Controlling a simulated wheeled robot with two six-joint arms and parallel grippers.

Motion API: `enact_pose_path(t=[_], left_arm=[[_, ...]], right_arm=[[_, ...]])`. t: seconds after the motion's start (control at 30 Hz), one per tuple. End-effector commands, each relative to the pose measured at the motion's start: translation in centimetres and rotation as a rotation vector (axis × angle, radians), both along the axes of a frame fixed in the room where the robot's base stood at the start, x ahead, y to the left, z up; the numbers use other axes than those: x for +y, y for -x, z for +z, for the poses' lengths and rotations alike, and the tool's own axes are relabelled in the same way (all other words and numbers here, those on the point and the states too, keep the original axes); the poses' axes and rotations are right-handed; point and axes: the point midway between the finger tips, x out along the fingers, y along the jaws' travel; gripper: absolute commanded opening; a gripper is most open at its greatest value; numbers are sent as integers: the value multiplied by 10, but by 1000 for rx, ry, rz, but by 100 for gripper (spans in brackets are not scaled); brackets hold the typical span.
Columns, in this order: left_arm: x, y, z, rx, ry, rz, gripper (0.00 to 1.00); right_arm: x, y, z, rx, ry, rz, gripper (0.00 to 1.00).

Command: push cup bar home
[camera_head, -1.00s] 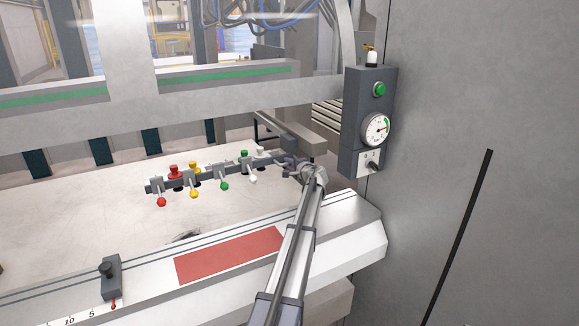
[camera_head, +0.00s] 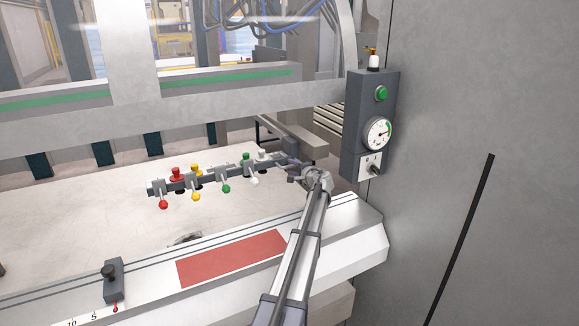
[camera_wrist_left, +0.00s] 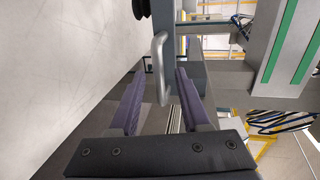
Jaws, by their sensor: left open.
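The cup bar (camera_head: 210,179) is a grey bar with red, yellow, green and white knobs and hanging levers. It lies across the pale table in the head view. Its right end is partly hidden by my left gripper (camera_head: 293,172). In the left wrist view, a light grey bar handle (camera_wrist_left: 161,62) stands between the two purple fingers of my left gripper (camera_wrist_left: 161,75). The fingers are open, with gaps visible on both sides of the handle. My right gripper is not in view.
The pale table (camera_head: 80,215) is broad and mostly clear. A red plate (camera_head: 230,259) lies on the front ledge. A dark control box (camera_head: 368,125) with a gauge and green button stands right of the gripper. A grey wall (camera_head: 500,110) bounds the right side.

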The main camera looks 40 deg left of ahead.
Motion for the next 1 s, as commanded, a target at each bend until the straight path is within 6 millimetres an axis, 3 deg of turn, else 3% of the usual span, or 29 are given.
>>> enact_pose_path(t=[0.1,0.3,1.0], left_arm=[[-21,11,7,-1,0,-3,47],[-40,20,11,-2,0,-2,47],[-40,19,10,-1,-1,-2,47]], right_arm=[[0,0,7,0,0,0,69],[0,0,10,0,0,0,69],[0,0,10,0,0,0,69]])
